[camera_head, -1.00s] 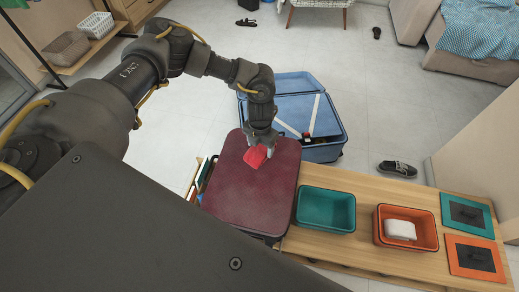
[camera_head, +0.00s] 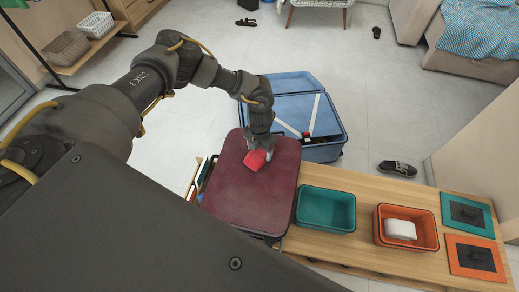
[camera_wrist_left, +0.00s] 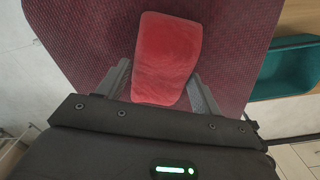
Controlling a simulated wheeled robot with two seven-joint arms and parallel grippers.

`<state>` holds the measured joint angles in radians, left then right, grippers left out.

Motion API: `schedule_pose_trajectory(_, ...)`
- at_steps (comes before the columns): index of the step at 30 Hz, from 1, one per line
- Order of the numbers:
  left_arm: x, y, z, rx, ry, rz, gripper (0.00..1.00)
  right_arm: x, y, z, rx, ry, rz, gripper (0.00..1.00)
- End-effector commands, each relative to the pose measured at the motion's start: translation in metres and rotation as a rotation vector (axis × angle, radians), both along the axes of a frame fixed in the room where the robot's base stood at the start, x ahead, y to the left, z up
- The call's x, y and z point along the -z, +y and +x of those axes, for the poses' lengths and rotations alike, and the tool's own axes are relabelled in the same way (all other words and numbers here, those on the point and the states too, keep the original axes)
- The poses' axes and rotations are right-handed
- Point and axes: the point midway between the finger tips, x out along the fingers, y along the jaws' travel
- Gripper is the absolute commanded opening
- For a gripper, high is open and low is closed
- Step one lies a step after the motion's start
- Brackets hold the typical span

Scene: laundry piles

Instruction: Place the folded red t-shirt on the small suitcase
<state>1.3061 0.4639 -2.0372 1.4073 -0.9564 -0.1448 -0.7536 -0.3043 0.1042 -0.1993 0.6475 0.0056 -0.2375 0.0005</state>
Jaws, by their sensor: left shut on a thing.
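The folded red t-shirt (camera_head: 256,159) is between the fingers of my left gripper (camera_head: 262,147), over the dark red small suitcase (camera_head: 250,195). In the left wrist view the shirt (camera_wrist_left: 167,55) is a flat, rounded bundle between the two fingers (camera_wrist_left: 160,88). The suitcase's ribbed top (camera_wrist_left: 85,35) fills the background there. My left gripper is shut on the shirt. I cannot tell whether the shirt touches the suitcase top. My right gripper is not in view.
The suitcase is on a wooden bench (camera_head: 365,185). Beside it are a teal bin (camera_head: 326,228) and an orange bin (camera_head: 437,240) holding a white folded cloth (camera_head: 401,229). An open blue suitcase (camera_head: 338,128) lies behind. The rest of the suitcase top is clear.

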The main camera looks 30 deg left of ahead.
Motion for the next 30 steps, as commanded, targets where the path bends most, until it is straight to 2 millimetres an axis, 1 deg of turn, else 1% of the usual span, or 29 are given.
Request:
schedule_pose_trajectory(1,0.002,0.000,0.000,0.000,0.000,0.000,0.67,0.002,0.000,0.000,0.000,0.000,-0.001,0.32)
schedule_pose_trajectory(6,0.001,0.000,0.000,0.000,0.000,0.001,0.88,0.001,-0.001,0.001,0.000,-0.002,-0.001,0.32)
schedule_pose_trajectory(13,0.001,0.000,0.000,-0.001,0.000,0.001,0.88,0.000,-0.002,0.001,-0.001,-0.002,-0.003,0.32)
schedule_pose_trajectory(17,-0.006,0.000,0.000,-0.001,0.000,0.000,0.88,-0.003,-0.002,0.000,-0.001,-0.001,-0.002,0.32)
schedule_pose_trajectory(20,-0.019,0.000,0.001,-0.001,-0.002,-0.001,0.88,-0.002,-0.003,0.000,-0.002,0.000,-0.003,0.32)
schedule_pose_trajectory(30,-0.089,0.000,0.000,0.000,-0.003,-0.001,0.88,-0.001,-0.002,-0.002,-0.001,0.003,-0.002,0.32)
